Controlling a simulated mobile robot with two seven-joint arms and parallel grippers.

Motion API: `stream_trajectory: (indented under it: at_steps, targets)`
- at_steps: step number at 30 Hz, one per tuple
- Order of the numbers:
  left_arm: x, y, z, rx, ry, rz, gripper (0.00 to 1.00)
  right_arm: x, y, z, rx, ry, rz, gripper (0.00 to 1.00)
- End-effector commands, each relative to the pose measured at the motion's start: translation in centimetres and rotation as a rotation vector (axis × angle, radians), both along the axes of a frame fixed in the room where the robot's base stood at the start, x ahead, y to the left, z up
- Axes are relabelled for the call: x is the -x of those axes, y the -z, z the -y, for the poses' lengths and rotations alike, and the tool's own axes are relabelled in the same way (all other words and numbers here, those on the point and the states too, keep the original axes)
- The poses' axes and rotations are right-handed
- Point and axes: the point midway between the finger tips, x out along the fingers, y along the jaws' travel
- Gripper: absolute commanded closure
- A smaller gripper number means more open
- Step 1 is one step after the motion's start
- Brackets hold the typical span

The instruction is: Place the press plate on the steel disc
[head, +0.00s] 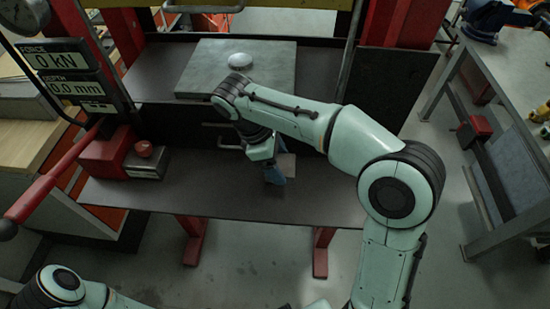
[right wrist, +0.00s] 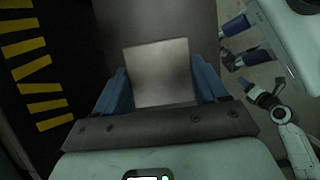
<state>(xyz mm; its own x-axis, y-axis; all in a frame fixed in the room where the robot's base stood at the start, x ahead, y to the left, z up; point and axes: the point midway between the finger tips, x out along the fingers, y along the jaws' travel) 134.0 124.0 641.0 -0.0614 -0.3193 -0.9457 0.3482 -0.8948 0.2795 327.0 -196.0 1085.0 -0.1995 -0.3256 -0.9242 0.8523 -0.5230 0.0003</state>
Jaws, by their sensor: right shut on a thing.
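The steel disc (head: 240,60) is a small pale round piece. It lies on a square grey steel block on the upper deck of the press. The press plate (head: 288,165) is a pale square piece, partly hidden by my gripper in the head view. My right gripper (head: 274,173) is over the lower shelf, nearer to me than the disc, and shut on the plate. In the right wrist view the plate (right wrist: 160,73) sits between its two blue fingers. My left gripper (right wrist: 234,44) shows at the upper right there, its blue fingers apart with nothing seen between them.
The square block (head: 195,72) lies on the dark upper deck (head: 148,83). A red lever (head: 55,178) and a red box (head: 105,153) are at the left, with a display reading 0 kN and 0.0 mm. A workbench (head: 505,75) stands at the right. The lower shelf's right part is clear.

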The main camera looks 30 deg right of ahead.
Motion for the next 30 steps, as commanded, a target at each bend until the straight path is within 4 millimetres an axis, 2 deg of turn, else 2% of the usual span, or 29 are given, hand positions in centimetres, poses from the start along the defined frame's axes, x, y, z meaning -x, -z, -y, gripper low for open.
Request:
stream_trajectory:
  at_steps: [3,8,18,30]
  targets:
    - [0.4,0.5,0.0,0.0,0.0,-0.004,0.57,0.0,1.6,0.0,0.001,0.0,0.0,1.0]
    - [0.5,0.7,0.0,0.0,0.0,-0.006,0.57,0.0,2.5,0.0,0.001,0.0,0.003,1.0]
    - [1.1,1.6,0.0,0.0,0.0,-0.012,0.57,0.0,6.8,0.1,0.001,0.0,0.002,1.0]
    - [1.2,1.6,0.0,0.0,0.0,-0.013,0.57,-0.1,7.2,0.0,0.0,0.001,0.004,1.0]
